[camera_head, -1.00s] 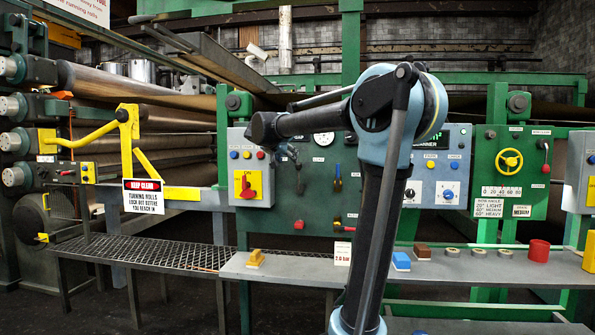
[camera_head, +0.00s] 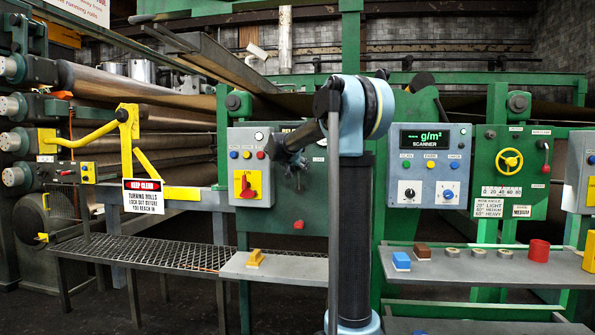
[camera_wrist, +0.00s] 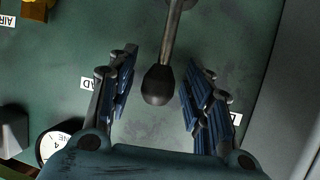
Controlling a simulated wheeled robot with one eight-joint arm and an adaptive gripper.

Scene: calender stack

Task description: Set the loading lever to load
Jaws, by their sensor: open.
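The loading lever (camera_wrist: 172,40) shows in the wrist view as a metal rod ending in a black knob (camera_wrist: 158,86), in front of a green panel. My gripper (camera_wrist: 157,75) is open, with one blue-padded finger on each side of the knob. A gap shows between the knob and each finger. A white label (camera_wrist: 88,84) beside the left finger reads "AD", the rest hidden. Another label (camera_wrist: 236,119) is mostly covered by the right finger. In the head view my gripper (camera_head: 296,163) is in front of the green panel, and my arm hides much of that panel.
A gauge (camera_wrist: 58,144) and a yellow part (camera_wrist: 32,20) are on the panel in the wrist view. In the head view, a grey box with a red switch (camera_head: 248,184) is left of my gripper. A scanner box (camera_head: 430,165) is on the right. A shelf (camera_head: 480,267) holds small objects.

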